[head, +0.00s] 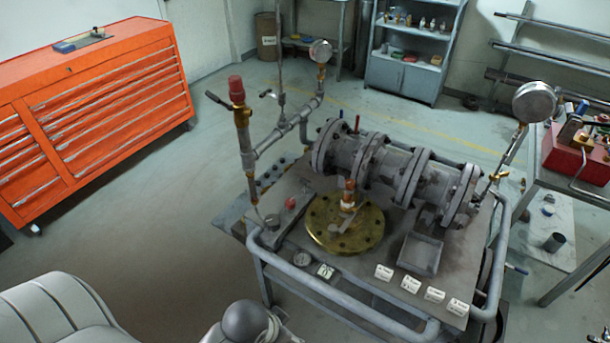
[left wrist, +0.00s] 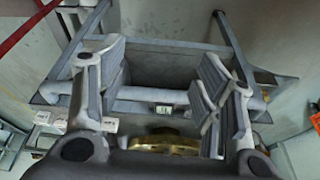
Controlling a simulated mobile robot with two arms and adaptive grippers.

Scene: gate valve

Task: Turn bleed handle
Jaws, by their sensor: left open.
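A valve assembly (head: 385,165) of grey flanged pipe sits on a metal cart. Several small levers show in the head view: a dark lever (head: 217,98) beside the red-capped upright pipe (head: 241,120), another lever (head: 268,93) on the pipe behind it, and a small brass fitting (head: 496,177) under the right gauge. I cannot tell which is the bleed handle. My left gripper (left wrist: 160,78) is open and empty in the left wrist view, its fingers spread over the cart's near edge. The brass flange (left wrist: 165,143) is partly hidden behind my gripper body. My right gripper is not in view.
The cart's tubular rail (head: 340,305) runs along its near side. A brass flange (head: 322,232) and several white labels (head: 411,284) lie on top. An orange tool cabinet (head: 100,110) stands left, a bench with a red box (head: 570,160) right. Floor between cabinet and cart is clear.

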